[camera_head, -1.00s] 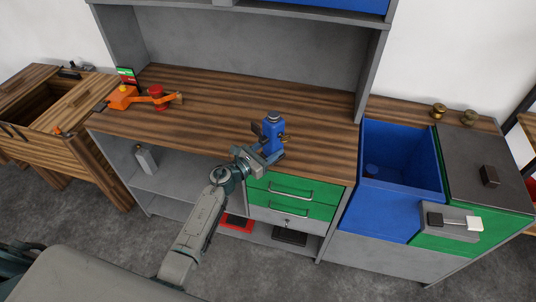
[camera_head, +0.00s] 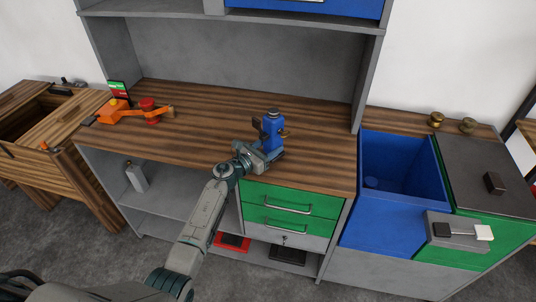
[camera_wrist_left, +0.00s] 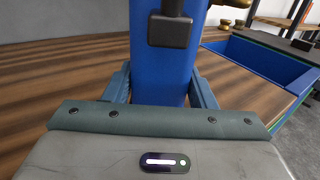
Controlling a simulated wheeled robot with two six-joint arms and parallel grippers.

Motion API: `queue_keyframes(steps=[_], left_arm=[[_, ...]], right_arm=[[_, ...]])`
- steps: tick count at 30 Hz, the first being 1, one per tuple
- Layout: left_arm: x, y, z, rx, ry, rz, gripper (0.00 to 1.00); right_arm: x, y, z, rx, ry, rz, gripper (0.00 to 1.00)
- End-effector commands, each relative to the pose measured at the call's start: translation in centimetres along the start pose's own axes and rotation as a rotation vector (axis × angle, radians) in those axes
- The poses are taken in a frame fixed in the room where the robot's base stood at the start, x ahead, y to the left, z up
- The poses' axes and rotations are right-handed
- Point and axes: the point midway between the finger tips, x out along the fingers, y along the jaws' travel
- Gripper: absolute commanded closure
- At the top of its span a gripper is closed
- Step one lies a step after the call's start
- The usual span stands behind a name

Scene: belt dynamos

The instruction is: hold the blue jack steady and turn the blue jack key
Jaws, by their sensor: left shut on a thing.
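The blue jack (camera_head: 271,130) stands upright on the wooden worktop near its front edge, above the green drawers. It also fills the middle of the left wrist view (camera_wrist_left: 160,75), with a dark block on its near face. A brass-coloured part (camera_head: 285,133) shows on its right side; I cannot tell whether this is the key. My left gripper (camera_head: 268,153) is shut on the blue jack's lower body, with one finger on each side of it in the left wrist view (camera_wrist_left: 162,88). My right gripper is not in view.
A blue open bin (camera_head: 398,160) and a dark-topped cabinet (camera_head: 480,175) stand on the right. Two brass knobs (camera_head: 437,119) sit behind them. The worktop's middle is clear.

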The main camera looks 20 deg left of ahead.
Motion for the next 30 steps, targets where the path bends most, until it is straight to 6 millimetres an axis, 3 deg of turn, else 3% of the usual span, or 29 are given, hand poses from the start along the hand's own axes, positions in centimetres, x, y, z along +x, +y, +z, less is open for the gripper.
queue_keyframes(steps=[16,30], left_arm=[[3.7,2.5,-0.9,0.002,-0.007,-0.001,1.00],[4.2,2.9,-0.7,0.002,-0.006,-0.001,1.00]], right_arm=[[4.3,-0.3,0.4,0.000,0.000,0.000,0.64],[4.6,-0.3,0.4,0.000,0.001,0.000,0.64]])
